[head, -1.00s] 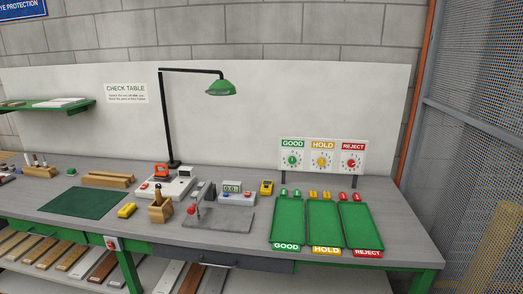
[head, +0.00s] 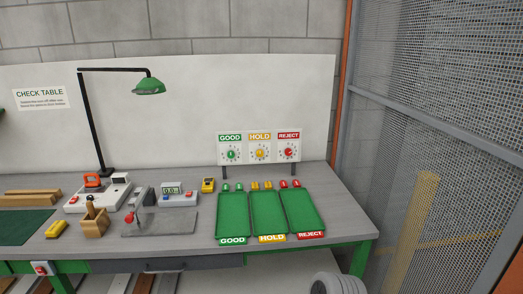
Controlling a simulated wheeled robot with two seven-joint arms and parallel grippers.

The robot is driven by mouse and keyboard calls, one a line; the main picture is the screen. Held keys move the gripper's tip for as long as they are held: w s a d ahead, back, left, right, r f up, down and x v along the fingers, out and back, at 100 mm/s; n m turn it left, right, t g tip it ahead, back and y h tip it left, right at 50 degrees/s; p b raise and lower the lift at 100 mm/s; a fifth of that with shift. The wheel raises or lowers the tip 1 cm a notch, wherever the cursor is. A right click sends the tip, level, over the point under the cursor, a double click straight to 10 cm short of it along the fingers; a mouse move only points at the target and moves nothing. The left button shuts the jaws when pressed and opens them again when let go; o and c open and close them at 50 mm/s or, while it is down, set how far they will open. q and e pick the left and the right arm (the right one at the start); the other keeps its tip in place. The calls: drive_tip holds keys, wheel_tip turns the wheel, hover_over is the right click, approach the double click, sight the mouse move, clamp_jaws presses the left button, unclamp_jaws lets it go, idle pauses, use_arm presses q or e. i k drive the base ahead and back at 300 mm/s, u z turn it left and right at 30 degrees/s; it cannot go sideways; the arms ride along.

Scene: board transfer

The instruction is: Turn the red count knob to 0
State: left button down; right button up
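The red count knob (head: 289,152) is on the dial under the red REJECT label, at the right end of the white count panel (head: 273,137). Its pointer and dial marks are too small to read with certainty. The yellow knob (head: 260,153) under HOLD and the green knob (head: 231,155) under GOOD sit to its left on the same panel. The panel stands on two posts at the back of the table. Neither of my grippers shows. A grey rounded part at the bottom edge, right of the middle, looks like a link of my arm.
Green GOOD (head: 231,228), HOLD (head: 269,226) and REJECT (head: 303,219) trays lie in front of the panel, with small coloured pieces behind them. A yellow device (head: 208,185) and a grey plate (head: 170,222) are to the left. A mesh fence (head: 445,120) stands at right.

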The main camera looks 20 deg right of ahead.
sight(289, 151)
drive_tip(key=z, duration=1.7)
drive_tip(key=i, duration=0.6)
drive_tip(key=u, duration=1.65)
